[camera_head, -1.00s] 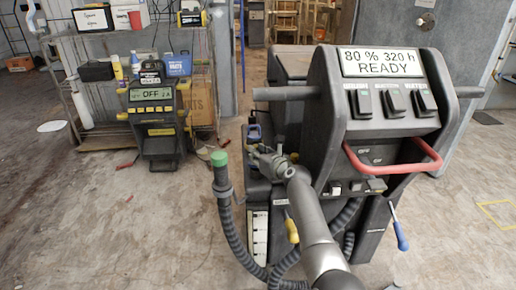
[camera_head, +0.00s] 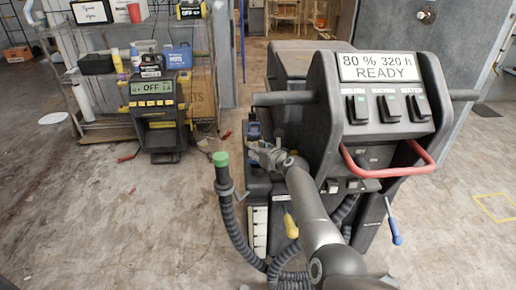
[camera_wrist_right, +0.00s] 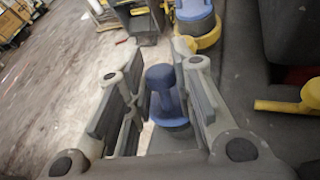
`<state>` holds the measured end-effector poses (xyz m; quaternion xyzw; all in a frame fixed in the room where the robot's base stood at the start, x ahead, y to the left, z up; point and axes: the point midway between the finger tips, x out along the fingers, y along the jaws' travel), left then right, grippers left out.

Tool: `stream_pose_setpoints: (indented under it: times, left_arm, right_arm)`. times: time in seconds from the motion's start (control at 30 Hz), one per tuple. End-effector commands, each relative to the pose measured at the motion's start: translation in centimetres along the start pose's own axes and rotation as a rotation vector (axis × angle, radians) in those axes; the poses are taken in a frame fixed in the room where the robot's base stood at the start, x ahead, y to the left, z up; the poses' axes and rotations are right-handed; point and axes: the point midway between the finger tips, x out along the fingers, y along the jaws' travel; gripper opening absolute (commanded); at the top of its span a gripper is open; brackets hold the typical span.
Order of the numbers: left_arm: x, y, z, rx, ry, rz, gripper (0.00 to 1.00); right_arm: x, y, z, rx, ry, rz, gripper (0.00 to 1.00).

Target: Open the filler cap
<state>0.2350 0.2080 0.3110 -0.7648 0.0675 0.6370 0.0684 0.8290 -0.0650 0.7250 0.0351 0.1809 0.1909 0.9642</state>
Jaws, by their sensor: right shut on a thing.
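The floor machine (camera_head: 385,130) stands upright, its display reading "80 % 320 h READY". My right gripper (camera_head: 262,153) is at the machine's left side. In the right wrist view, a blue knob (camera_wrist_right: 163,90), which looks like the filler cap, stands on a round blue base between the fingers of my right gripper (camera_wrist_right: 158,88). The gripper is shut on this knob. In the head view, the gripper hides the knob. My left gripper is not in view.
A hose with a green end (camera_head: 221,159) rises left of my right arm. A yellow handle (camera_head: 290,226) and a blue-handled tool (camera_head: 394,232) are on the machine. A charger (camera_head: 157,120) showing "OFF" stands by a shelf. Floor at left is mostly clear.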

Motion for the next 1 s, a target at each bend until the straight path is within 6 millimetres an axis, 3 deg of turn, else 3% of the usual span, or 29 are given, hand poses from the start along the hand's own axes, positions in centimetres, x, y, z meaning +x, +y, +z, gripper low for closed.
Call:
stream_pose_setpoints:
  times: [0.3, 0.33, 0.5, 0.8, 1.0]
  left_arm:
    - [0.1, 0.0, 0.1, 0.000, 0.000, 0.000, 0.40]
    - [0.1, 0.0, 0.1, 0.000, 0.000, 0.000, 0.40]
    - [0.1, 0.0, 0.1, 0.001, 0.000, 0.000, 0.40]
    - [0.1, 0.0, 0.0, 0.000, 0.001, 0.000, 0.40]
    - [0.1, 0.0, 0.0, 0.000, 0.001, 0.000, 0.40]
  right_arm:
    - [-0.1, -0.4, 0.2, 0.000, -0.005, -0.007, 0.00]
    - [-0.1, -0.4, 0.2, 0.000, -0.004, -0.007, 0.25]
    - [-0.1, -0.2, 0.2, 0.000, -0.003, -0.004, 0.44]
    - [0.0, 0.0, 0.1, 0.000, 0.000, 0.000, 0.44]
    - [-0.6, 0.3, 1.8, 0.000, -0.004, 0.002, 0.44]
